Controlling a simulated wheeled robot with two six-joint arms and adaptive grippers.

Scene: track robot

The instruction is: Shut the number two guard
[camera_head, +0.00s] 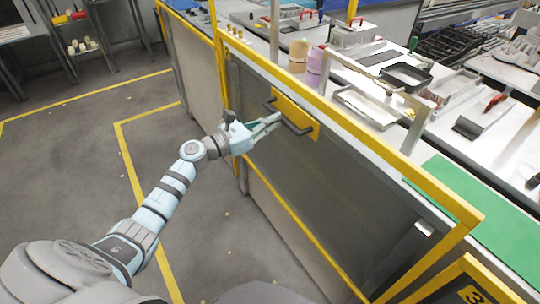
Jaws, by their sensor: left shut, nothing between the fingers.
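A guard panel (335,190), grey in a yellow frame, stands upright along the front of the bench; I can read no number on it. Near its top is a yellow plate (307,116) with a dark bar handle (290,121). My left gripper (277,123) is shut and empty, its fingertips at the handle. I cannot tell whether they touch it. The gripper hides part of the panel behind it. Whether the guard is fully shut is hard to tell. My right gripper is not in view.
Another yellow-framed guard marked 3 (472,294) is at the lower right. A further panel (190,65) stands at the upper left. The bench behind holds a black tray (405,76), bottles and a green mat (470,205). The floor at left is clear, with yellow lines.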

